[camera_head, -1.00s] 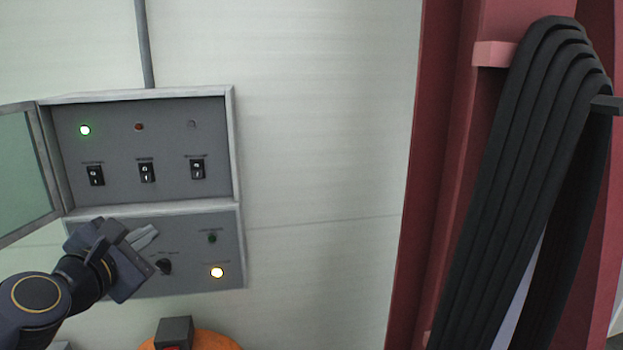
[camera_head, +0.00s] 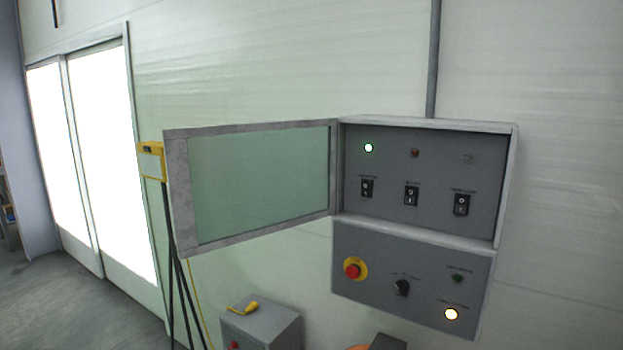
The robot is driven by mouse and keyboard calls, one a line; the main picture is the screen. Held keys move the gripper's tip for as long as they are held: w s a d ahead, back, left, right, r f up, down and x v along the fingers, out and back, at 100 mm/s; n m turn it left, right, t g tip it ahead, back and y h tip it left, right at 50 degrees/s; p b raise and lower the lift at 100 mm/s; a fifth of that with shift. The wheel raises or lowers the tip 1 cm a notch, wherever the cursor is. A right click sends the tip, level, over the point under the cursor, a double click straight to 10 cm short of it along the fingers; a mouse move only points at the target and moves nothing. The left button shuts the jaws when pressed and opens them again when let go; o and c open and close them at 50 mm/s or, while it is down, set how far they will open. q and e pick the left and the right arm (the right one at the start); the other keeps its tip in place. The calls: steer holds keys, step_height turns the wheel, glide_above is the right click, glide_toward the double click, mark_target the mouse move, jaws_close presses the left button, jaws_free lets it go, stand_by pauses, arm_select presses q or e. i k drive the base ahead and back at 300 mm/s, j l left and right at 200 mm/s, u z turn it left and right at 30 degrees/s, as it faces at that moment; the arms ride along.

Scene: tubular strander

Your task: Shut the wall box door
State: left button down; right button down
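The wall box (camera_head: 428,181) is mounted on the white wall, right of the picture's middle. Its door (camera_head: 258,187), a grey frame around a greenish clear pane, is hinged on the box's left edge and stands wide open to the left. Inside the box are a lit green lamp, a red lamp, a dull lamp and a row of three black switches. Neither of my grippers shows in the head view.
Below the box is a grey panel (camera_head: 430,262) with a red emergency button (camera_head: 352,268), a black knob and a lit lamp. A grey cabinet (camera_head: 262,328) carries a yellow-handled item (camera_head: 243,307). A yellow-topped stand (camera_head: 151,161) is behind the door's left edge. Bright double doors (camera_head: 100,160) are further left.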

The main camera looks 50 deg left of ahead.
mark_target(177, 162)
steer(key=j, duration=0.45)
steer(key=k+j+z, duration=0.15)
steer(key=j, duration=0.8)
steer(key=k+j+z, duration=0.1)
steer(key=j, duration=0.35)
steer(key=k+j+z, duration=0.1)
steer(key=j, duration=0.35)
steer(key=j+z, duration=0.1)
steer(key=j, duration=0.55)
steer(key=i+j+z, duration=0.1)
steer(key=j, duration=0.6)
